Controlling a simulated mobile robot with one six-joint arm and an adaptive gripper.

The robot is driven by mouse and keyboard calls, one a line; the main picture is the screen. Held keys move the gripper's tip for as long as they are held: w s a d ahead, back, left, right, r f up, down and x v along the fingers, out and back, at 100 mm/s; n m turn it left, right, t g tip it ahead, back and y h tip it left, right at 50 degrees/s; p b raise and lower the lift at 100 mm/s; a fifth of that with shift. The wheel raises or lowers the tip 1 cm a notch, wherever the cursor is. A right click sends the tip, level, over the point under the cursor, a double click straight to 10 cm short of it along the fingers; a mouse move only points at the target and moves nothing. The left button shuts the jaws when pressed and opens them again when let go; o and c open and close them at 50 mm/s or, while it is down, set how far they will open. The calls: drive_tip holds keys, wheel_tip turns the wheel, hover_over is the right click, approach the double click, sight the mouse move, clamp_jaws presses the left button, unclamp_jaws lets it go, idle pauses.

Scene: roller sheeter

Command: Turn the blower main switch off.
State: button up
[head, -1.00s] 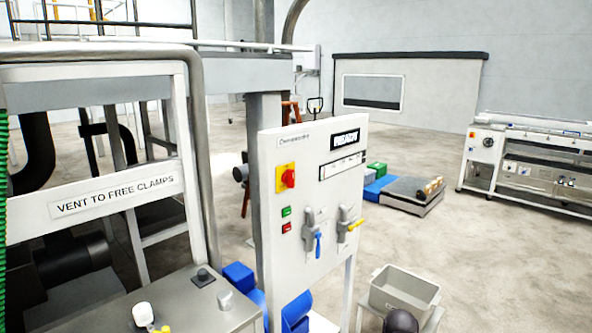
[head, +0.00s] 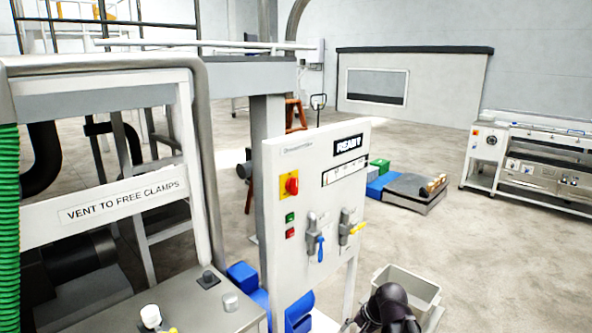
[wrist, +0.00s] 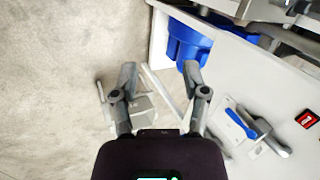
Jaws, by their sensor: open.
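A red rotary switch on a yellow plate (head: 291,185) sits at the upper left of the white control panel (head: 285,250). It looks like the main switch; its small lettering cannot be read, and its exact knob angle is unclear. The yellow-plated switch is not visible in the wrist view. My dark arm shows at the bottom of the head view, low and right of the panel.
A blue-handled valve (head: 319,245) and a yellow-handled valve (head: 349,228) project from the panel. Green (head: 290,217) and red (head: 290,233) buttons sit below the switch. A grey bin (head: 412,287) stands right of the panel. Open floor lies beyond it.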

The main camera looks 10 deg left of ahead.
drive_tip(key=w+a+r+m+t+y+p, duration=0.25)
drive_tip(key=w+a+r+m+p, duration=0.2)
drive_tip(key=w+r, duration=0.3)
drive_tip(key=w+a+r+m+t+y+p, duration=0.1)
drive_tip(key=w+a+r+m+y+p, duration=0.35)
drive_tip(key=r, duration=0.45)
drive_tip(key=m+t+y+p, duration=0.2)
drive_tip(key=m+t+p, duration=0.3)
drive_tip(key=m, duration=0.6)
approach(296, 180)
drive_tip(key=v, duration=0.3)
drive_tip(key=shift+w+f, duration=0.2)
drive_tip(key=shift+f, duration=0.05)
drive_tip(key=shift+a, duration=0.1)
drive_tip(key=x, duration=1.3)
drive_tip(key=shift+w+a+r, duration=0.15)
drive_tip(key=shift+a+r, duration=0.05)
drive_tip(key=shift+r, duration=0.1)
drive_tip(key=shift+c, duration=0.2)
clamp_jaws()
